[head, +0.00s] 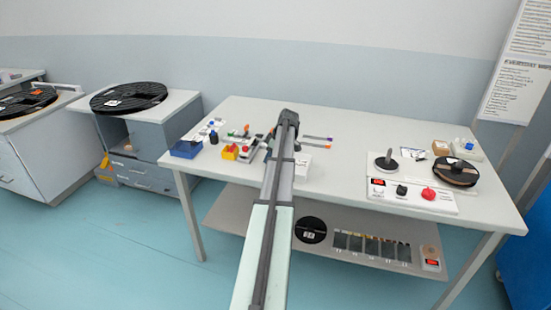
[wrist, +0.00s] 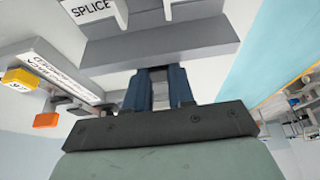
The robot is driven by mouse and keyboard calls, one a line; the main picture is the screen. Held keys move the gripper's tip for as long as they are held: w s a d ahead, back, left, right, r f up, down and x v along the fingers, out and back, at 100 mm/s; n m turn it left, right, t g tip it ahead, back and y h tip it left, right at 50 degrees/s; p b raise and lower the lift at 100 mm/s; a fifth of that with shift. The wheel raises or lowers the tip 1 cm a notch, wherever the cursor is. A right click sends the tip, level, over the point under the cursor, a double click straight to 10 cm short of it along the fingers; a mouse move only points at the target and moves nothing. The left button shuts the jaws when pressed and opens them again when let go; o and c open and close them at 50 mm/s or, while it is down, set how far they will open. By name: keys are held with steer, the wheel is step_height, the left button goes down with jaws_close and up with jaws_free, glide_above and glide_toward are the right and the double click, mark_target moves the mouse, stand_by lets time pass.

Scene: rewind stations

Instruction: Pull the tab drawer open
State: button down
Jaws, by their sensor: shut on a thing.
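In the wrist view my gripper (wrist: 160,78) has its two dark blue fingers close together, shut on a small grey part between them, which looks like the handle of the tab drawer. The fingertips meet a grey body (wrist: 160,48) that carries a white SPLICE label (wrist: 92,8). How far the drawer is out cannot be told. In the head view my arm reaches over the front edge of the white table (head: 345,128), and its end hides the fingertips and the part they hold.
Yellow (wrist: 20,78) and orange (wrist: 46,120) blocks show at the wrist view's left. In the head view a blue bin (head: 187,149) stands left of my arm, and a control panel (head: 412,200) and a black reel (head: 456,172) stand right. Between them the table is mostly clear.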

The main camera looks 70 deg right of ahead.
steer(key=c, duration=1)
jaws_free()
steer(key=shift+o, duration=0.2)
steer(key=v, duration=1.4)
steer(key=shift+f, duration=0.1)
